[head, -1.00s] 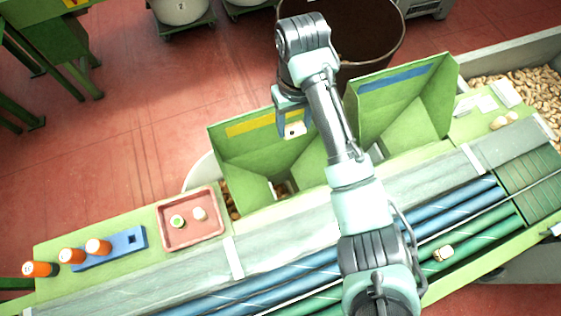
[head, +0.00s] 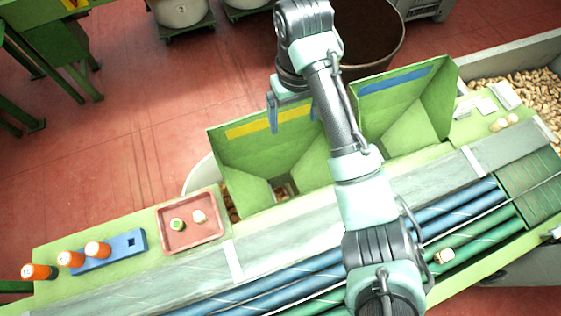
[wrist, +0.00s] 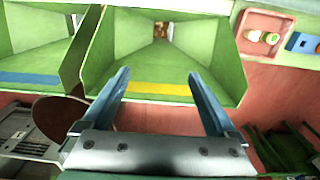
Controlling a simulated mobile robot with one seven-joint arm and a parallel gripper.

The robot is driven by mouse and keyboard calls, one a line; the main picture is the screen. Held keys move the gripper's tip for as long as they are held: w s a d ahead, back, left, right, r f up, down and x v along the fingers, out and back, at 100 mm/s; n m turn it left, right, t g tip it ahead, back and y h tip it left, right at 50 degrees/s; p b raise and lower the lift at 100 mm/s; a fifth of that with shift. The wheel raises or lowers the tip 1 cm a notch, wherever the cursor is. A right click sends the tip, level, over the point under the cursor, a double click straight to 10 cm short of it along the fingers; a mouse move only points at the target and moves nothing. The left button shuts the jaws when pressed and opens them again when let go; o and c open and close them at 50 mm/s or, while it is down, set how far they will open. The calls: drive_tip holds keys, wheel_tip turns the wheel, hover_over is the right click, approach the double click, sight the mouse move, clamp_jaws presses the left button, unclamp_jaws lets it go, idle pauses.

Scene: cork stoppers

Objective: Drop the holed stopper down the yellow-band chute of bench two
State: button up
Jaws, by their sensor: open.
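The yellow-band chute (head: 240,160) is a green open hopper with a yellow strip on its far wall; it also shows in the wrist view (wrist: 120,50). My gripper (head: 292,114) is over the far edge of this chute, its two blue fingers spread apart. In the wrist view the gripper (wrist: 160,76) is open, with nothing between its fingers. The pale stopper with a dark spot, seen between the fingers earlier, cannot be made out now. Brown bits show at the chute's bottom opening, too small to tell apart.
The blue-band chute (head: 425,100) stands right of it. A pink tray (head: 164,226) holds two stoppers, left of the chutes. A blue rack (head: 125,243) and orange-topped vials (head: 70,259) are farther left. A stopper (head: 443,256) lies on the rollers. A large brown bin (head: 365,35) stands behind.

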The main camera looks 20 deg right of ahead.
wheel_tip(320, 180, up, 10)
drive_tip(key=p, duration=0.4)
drive_tip(key=shift+f, duration=0.15)
drive_tip(key=w+a+r+n+t+y+b, duration=0.1)
drive_tip(key=w+a+r+t+b, duration=0.2)
drive_tip(key=w+a+t, duration=0.35)
drive_tip(key=w+a+r+n+t+y+b, duration=0.1)
drive_tip(key=w+a+r+t+b, duration=0.2)
drive_tip(key=a+r, duration=0.35)
drive_tip(key=w+a+r+n+t+y+b, duration=0.1)
drive_tip(key=w+a+r+t+y+b, duration=0.1)
drive_tip(key=w+a+r+t, duration=0.45)
drive_tip(key=s+d+r+t+b, duration=0.1)
drive_tip(key=s+r+t+b, duration=0.1)
drive_tip(key=s+r, duration=0.35)
drive_tip(key=s+r+t+b, duration=0.1)
drive_tip(key=s+r+t, duration=0.15)
drive_tip(key=r, duration=0.55)
drive_tip(key=s+d+r+m+t+h+b, duration=0.1)
drive_tip(key=s+d+r+t+h, duration=0.1)
drive_tip(key=s, duration=0.4)
drive_tip(key=s+d+r+m+t+h+b, duration=0.1)
drive_tip(key=s+d+r+m+t+h, duration=0.1)
drive_tip(key=s+r+t, duration=0.3)
drive_tip(key=shift+s+d+r, duration=0.25)
drive_tip(key=shift+s+r, duration=0.15)
drive_tip(key=shift+s, duration=0.8)
